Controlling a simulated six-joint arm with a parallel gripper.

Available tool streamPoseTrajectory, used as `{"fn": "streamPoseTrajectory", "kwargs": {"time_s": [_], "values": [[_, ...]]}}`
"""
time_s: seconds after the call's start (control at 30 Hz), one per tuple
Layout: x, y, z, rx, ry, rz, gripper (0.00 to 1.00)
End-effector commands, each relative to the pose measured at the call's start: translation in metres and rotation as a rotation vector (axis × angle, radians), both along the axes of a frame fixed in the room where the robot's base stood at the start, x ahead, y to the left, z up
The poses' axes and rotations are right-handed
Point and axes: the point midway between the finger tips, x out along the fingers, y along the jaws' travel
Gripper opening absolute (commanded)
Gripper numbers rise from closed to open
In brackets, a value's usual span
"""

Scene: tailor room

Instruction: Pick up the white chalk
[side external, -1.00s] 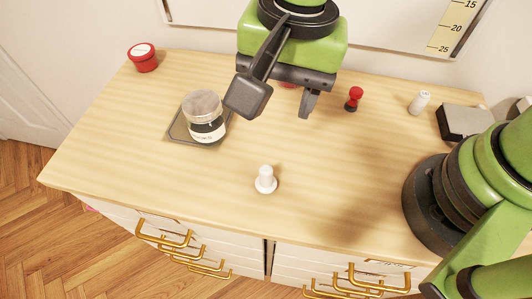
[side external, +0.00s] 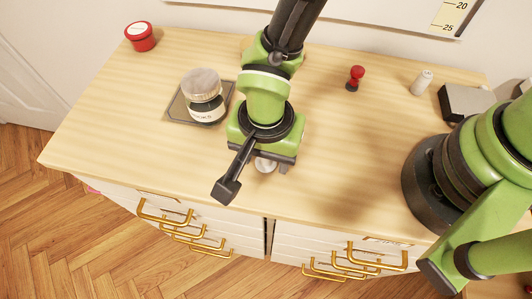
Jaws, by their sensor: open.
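A small white piece with a wide round base (side external: 264,166), which looks like the white chalk, stands near the front middle of the wooden table. My gripper hides its upper part. My gripper (side external: 255,179) is over and around this piece, pointing down. Its jaws are open, with one dark finger to the left and nearer the camera, and the other just to the right. I cannot tell how high the fingertips are or whether they touch it. Another white piece, a small cylinder (side external: 422,83), stands at the back right.
A red tin (side external: 140,37) is at the back left. A red-topped stamp (side external: 355,78) and a grey box (side external: 463,102) are at the back right. The table's front edge is close.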

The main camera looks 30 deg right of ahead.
Motion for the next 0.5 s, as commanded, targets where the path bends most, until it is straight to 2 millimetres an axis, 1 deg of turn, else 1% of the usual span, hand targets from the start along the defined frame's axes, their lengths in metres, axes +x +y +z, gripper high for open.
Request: {"fn": "streamPoseTrajectory", "kwargs": {"time_s": [0.03,0.1,0.3,0.33,0.37,0.4,0.5], "values": [[-0.0003,-0.0001,-0.0051,-0.001,0.001,0.001,0.53],[-0.0003,-0.0001,-0.0085,-0.001,0.001,0.001,0.53],[-0.0002,0.0001,-0.0087,0.001,-0.001,0.001,0.53],[-0.0002,0.0001,-0.0087,0.001,-0.001,0.001,0.51],[-0.0002,0.0001,-0.0087,0.001,-0.001,0.001,0.44],[-0.0002,0.0001,-0.0086,0.001,-0.001,0.001,0.35],[-0.0002,0.0001,-0.0085,0.001,-0.001,0.001,0.15]]}}
